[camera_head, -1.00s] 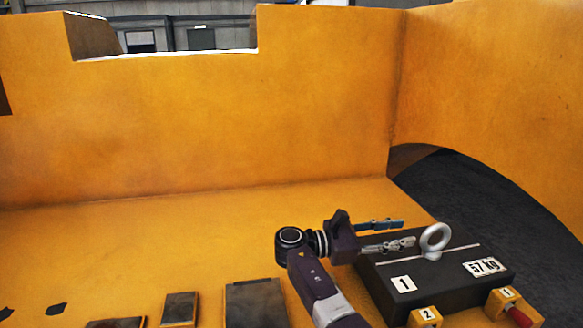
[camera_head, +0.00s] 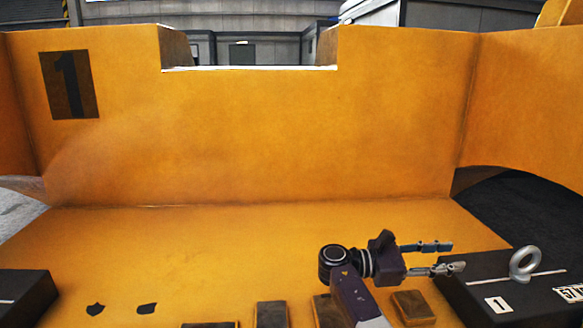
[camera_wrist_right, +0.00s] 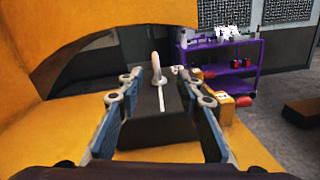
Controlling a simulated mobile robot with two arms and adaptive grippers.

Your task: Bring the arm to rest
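My right gripper (camera_head: 440,258) is at the lower right of the head view, its fingers spread apart and pointing right. It is empty. In the right wrist view its two fingers (camera_wrist_right: 165,105) frame a dark casting from either side without visibly touching it. That dark casting (camera_head: 470,296) lies on the yellow floor, with a silver lifting eye (camera_head: 524,264) on top and white labels, one reading 1. The casting also shows in the right wrist view (camera_wrist_right: 150,128). My left gripper is in neither current view.
A yellow wall (camera_head: 270,130) with a notch stands behind. Another dark casting (camera_head: 22,296) sits at the far left. Several small blocks (camera_head: 272,314) line the front edge. A purple cart (camera_wrist_right: 235,68) shows beyond the casting in the wrist view. The middle floor is clear.

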